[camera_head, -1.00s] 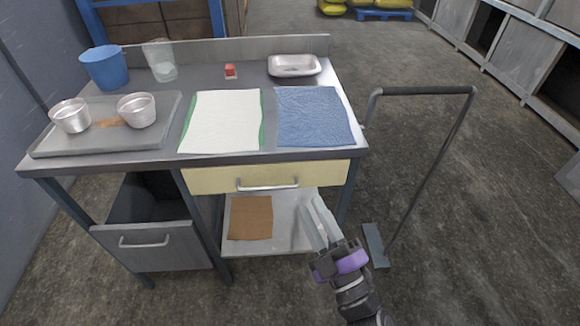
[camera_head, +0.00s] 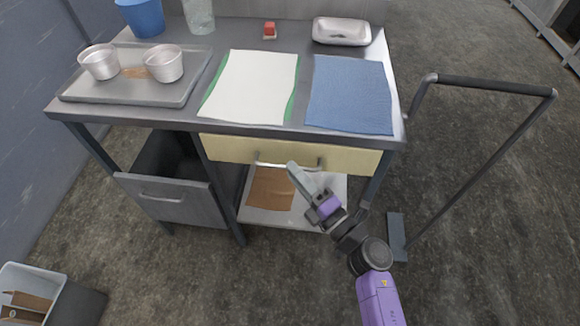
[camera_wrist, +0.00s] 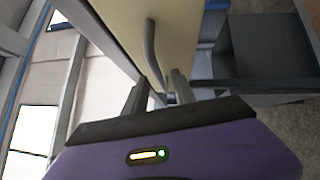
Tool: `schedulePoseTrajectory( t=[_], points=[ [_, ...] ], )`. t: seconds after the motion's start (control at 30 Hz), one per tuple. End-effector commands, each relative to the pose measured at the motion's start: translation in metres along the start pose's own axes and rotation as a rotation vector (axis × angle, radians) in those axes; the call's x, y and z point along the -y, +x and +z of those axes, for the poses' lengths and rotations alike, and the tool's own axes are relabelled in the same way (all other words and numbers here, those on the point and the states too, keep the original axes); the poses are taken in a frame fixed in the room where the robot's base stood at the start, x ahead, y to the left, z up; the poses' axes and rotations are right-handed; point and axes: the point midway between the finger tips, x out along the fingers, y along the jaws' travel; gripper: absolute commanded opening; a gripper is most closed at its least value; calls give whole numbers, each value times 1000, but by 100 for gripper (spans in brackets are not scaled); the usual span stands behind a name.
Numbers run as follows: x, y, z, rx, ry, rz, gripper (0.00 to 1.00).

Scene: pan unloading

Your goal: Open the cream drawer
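The cream drawer (camera_head: 230,149) sits under the right part of the tabletop and looks closed. Its metal bar handle (camera_head: 270,165) runs along its front and is partly hidden by my gripper. My gripper (camera_head: 294,168) is at the drawer front, by the handle. In the wrist view the cream drawer front (camera_wrist: 185,35) fills the upper middle, and the handle (camera_wrist: 151,50) runs down toward the space between the fingers. The two fingers of my gripper (camera_wrist: 158,92) are apart, with the handle end between them. I cannot tell whether they touch it.
A grey drawer (camera_head: 175,200) stands open at the lower left. A low shelf (camera_head: 325,190) holds a brown sheet (camera_head: 270,188). A cart's push handle (camera_head: 490,86) rises at the right. On top lie a tray (camera_head: 130,95), a white-and-green cloth (camera_head: 250,85) and a blue cloth (camera_head: 348,95).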

Motion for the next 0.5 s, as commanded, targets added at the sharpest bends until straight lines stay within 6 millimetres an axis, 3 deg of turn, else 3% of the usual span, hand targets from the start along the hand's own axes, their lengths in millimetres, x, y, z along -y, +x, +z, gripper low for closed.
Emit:
schedulePoseTrajectory(
  t=[0.2, 0.5],
  points=[
    [1, 23, -1, -2, 1, 1, 32],
    [0, 27, 0, 1, 2, 1, 32]
  ],
)
